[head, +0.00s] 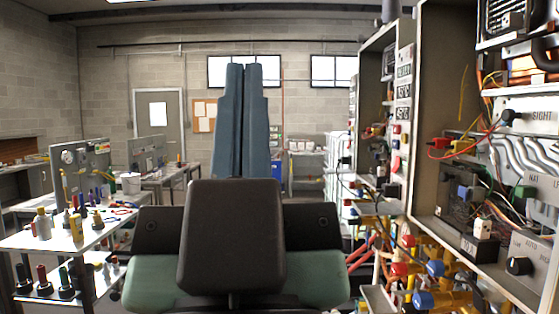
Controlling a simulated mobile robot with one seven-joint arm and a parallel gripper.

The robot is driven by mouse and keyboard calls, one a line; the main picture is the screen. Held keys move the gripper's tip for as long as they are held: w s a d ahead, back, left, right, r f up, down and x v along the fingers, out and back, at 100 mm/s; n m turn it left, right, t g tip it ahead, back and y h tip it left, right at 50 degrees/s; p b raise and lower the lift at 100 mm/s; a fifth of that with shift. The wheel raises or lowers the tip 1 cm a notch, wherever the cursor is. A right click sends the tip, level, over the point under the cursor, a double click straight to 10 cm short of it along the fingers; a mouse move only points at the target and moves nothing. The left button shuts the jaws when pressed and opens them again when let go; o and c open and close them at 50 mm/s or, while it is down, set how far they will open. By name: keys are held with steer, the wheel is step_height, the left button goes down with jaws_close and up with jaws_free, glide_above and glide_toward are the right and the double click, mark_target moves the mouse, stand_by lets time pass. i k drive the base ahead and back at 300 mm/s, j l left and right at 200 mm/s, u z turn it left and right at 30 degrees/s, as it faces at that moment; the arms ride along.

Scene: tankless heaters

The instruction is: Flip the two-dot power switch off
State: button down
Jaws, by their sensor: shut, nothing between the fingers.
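A small white switch-like block (482,228) with dark marks stands on a black base in the lower part of the open heater cabinet at the right. The marks are too small to count as dots, and I cannot tell its on or off position. Another small pale block (512,20) shows high in the same cabinet. I cannot tell which of them is the two-dot power switch. My gripper does not show in the head view. Dark and green parts of my own body fill the lower middle.
The right cabinet (427,120) holds loose wires, a black knob (518,265) and silver hoses. Valves with red and blue caps (425,299) stick out below it. A workbench (50,238) with bottles and tools stands at the left.

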mark_target(397, 166)
steer(key=i+j+z, duration=0.2)
steer(key=i, duration=0.25)
steer(key=i+j+z, duration=0.15)
steer(key=i, duration=0.35)
steer(key=i+j+z, duration=0.1)
steer(key=i+z, duration=0.25)
steer(key=i+j+z, duration=0.1)
steer(key=z, duration=0.2)
steer(key=i+j+z, duration=0.15)
steer(key=j+z, duration=0.2)
